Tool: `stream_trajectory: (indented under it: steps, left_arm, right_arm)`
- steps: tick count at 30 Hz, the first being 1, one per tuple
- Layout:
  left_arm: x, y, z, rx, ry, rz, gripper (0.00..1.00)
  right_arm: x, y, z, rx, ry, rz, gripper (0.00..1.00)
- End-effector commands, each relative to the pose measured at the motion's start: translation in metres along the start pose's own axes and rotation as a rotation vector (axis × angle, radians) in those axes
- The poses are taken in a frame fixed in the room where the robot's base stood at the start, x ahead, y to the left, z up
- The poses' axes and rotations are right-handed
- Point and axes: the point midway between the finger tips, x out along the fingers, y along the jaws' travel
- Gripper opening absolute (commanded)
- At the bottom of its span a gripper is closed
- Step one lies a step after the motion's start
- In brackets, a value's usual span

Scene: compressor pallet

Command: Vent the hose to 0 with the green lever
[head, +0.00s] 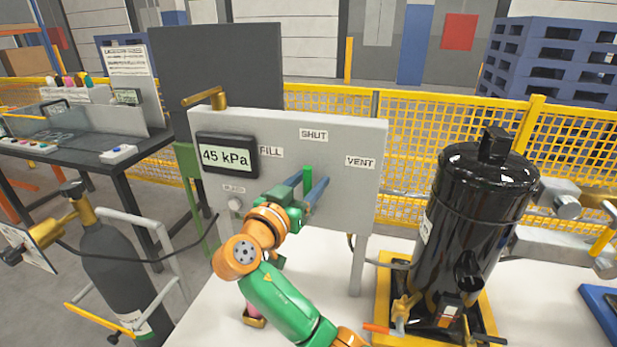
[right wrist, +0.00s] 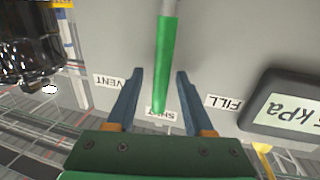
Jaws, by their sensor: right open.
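The green lever (head: 307,180) stands upright on the front of the grey panel (head: 345,205), pointing toward the SHUT label (head: 313,134). The FILL label (head: 271,152) is to its left and the VENT label (head: 360,161) to its right. The gauge display (head: 226,155) reads 45 kPa. My right gripper (head: 311,184) is at the panel with its blue fingers open around the lever. In the right wrist view the lever (right wrist: 166,60) lies between the fingers (right wrist: 160,78), with gaps on both sides. My left gripper is not in view.
A black tank (head: 475,225) stands on a yellow base to the right of the panel. A dark gas cylinder (head: 120,275) with a hose stands at the left. A dark workbench (head: 75,150) is behind it. Yellow mesh fencing (head: 405,145) runs across the back.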

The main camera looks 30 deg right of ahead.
Motion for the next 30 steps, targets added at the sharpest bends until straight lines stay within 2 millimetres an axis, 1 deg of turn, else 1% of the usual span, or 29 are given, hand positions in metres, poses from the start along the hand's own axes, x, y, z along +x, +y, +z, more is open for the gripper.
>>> stream_trajectory:
  steps: [5, 8, 9, 11, 30]
  left_arm:
    - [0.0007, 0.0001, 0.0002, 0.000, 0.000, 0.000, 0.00]
    - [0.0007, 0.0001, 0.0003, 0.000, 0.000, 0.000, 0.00]
    - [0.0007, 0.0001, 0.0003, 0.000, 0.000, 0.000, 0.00]
    - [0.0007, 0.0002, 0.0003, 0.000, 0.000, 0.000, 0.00]
    - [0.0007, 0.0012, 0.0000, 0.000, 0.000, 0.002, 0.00]
  right_arm:
    - [0.0002, -0.0001, 0.0010, 0.000, 0.000, 0.000, 0.52]
    - [0.0001, -0.0001, 0.0009, 0.000, 0.000, 0.000, 0.28]
    - [0.0001, -0.0001, 0.0009, 0.000, 0.000, 0.000, 0.17]
    - [0.0000, -0.0001, 0.0009, -0.001, 0.000, 0.000, 0.01]
    - [-0.0001, 0.0000, 0.0007, -0.001, 0.000, 0.000, 0.00]
